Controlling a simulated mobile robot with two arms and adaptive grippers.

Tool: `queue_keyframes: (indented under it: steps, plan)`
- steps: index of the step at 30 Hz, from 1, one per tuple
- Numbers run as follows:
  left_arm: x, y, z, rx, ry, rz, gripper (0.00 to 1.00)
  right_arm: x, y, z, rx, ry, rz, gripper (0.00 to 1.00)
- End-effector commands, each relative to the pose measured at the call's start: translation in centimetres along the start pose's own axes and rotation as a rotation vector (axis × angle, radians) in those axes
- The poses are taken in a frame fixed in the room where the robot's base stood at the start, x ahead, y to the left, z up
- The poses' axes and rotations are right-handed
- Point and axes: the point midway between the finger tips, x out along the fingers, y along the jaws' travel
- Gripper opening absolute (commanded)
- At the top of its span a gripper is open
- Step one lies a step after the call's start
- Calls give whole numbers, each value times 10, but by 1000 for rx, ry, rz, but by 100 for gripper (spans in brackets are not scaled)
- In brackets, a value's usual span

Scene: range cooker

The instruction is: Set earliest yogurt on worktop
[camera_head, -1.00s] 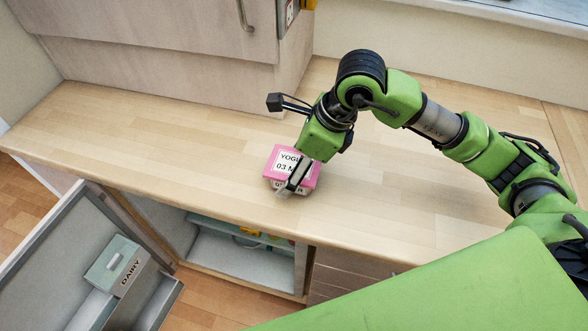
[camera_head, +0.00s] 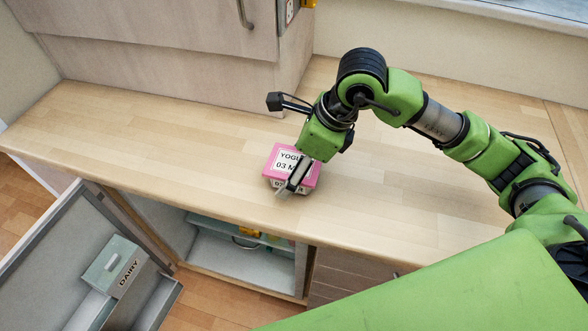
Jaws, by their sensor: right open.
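A pink yogurt carton (camera_head: 274,177) with a white label stands on the wooden worktop (camera_head: 180,125). The label reads "YOG..." and "03 M..."; the rest is hidden by my gripper. My right gripper (camera_head: 290,184) is open, with its dark finger in front of the carton and over its right part. Whether the finger touches the carton cannot be told. My left gripper is not in view.
Below the worktop a fridge compartment (camera_head: 235,262) stands open, its door (camera_head: 50,245) swung out to the left with a bin marked DAIRY (camera_head: 128,272). A tall cabinet (camera_head: 170,50) stands behind. The worktop is clear on both sides of the carton.

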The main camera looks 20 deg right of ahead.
Motion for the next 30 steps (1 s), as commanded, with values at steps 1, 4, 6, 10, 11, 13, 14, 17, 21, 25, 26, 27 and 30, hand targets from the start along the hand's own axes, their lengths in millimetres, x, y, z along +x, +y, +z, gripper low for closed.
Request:
queue_keyframes:
  steps: [1, 4, 6, 10, 11, 13, 14, 17, 21, 25, 26, 27, 30]
  plan:
    - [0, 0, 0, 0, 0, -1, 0, 0, 0, 0, 0, 0, 0, 80]
    - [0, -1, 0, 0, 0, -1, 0, 0, 0, 0, 0, 0, 0, 56]
    - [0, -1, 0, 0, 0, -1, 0, 0, 0, 0, 0, 0, 0, 38]
    - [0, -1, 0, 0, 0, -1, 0, 0, 0, 0, 0, -1, -1, 31]
    - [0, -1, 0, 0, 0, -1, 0, 0, 0, 0, 0, -1, -1, 27]
    - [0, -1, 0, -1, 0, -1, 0, 0, 0, 0, 0, -1, -1, 27]
    - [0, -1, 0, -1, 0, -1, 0, 0, 0, 0, 0, -1, -1, 27]
    - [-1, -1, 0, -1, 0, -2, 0, -1, 0, 0, 0, -1, -1, 27]
    - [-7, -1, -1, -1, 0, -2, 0, -4, 0, 2, 1, 0, 0, 27]
    - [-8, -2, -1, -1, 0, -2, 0, -9, -1, 5, -1, -4, -3, 27]
    - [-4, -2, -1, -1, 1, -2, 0, -12, -1, 6, -2, -6, -4, 27]
    - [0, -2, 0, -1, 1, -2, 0, -18, -1, 9, -3, -7, -6, 27]
    - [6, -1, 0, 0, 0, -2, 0, -40, 6, 20, -9, -9, -5, 27]
